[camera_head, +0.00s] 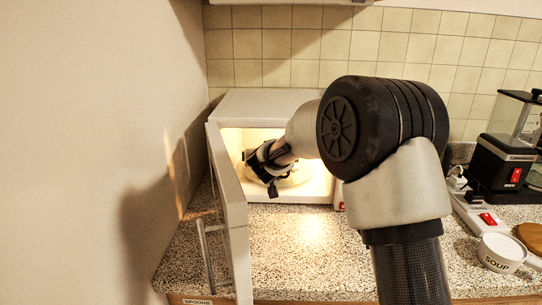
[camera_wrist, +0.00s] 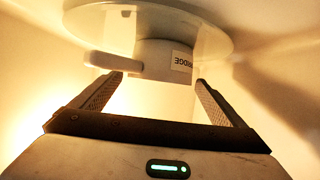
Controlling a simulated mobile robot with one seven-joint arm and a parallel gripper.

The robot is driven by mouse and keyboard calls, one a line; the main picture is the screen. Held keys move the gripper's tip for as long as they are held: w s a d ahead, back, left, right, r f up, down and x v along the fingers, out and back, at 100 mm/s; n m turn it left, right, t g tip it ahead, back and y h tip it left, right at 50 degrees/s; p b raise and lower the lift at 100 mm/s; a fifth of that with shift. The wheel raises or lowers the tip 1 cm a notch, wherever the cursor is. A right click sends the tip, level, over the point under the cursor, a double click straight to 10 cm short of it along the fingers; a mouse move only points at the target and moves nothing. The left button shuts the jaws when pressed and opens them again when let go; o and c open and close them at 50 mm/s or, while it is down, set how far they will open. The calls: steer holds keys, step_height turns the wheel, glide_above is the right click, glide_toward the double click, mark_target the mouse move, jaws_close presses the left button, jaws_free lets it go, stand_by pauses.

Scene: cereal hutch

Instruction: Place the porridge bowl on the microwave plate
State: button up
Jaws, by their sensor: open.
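The porridge bowl (camera_wrist: 150,60) is white, with a side handle (camera_wrist: 108,63) and a partly visible label. The wrist picture looks upside down, and the bowl appears to rest on the round microwave plate (camera_wrist: 85,25). The plate also shows as a pale disc inside the lit microwave in the head view (camera_head: 298,178). My gripper (camera_wrist: 159,79) is open, with nothing between its fingers. Its fingertips are close to the bowl, and I see no clear contact. In the head view my gripper (camera_head: 268,168) is inside the microwave, and the bowl is hidden or too small to tell.
The microwave (camera_head: 262,104) stands at the back of the speckled counter (camera_head: 300,265). Its door (camera_head: 232,215) is open at the left, near the wall. A white SOUP cup (camera_head: 499,253), a power strip (camera_head: 475,215) and a black appliance (camera_head: 500,165) are at the right.

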steer(key=v, duration=0.7)
steer(key=shift+r+p, duration=0.1)
steer(key=shift+p, duration=0.25)
steer(key=s+d+r+n+g+y, duration=0.15)
steer(key=s+r, duration=0.25)
steer(key=s, duration=0.4)
steer(key=s+d+r+n+g+y, duration=0.1)
steer(key=s+d+r+y, duration=0.2)
steer(key=s, duration=0.4)
steer(key=s+d+f+m+g+h, duration=0.1)
steer(key=s+d, duration=0.5)
steer(key=s, duration=0.7)
steer(key=s+d+f+m+g+h, duration=0.1)
steer(key=s+d+f+g+h, duration=0.2)
steer(key=s+d, duration=0.4)
steer(key=s+g, duration=0.1)
steer(key=s, duration=0.5)
steer(key=shift+d+f, duration=0.15)
steer(key=shift+f, duration=0.2)
steer(key=shift+m+g+h, duration=0.25)
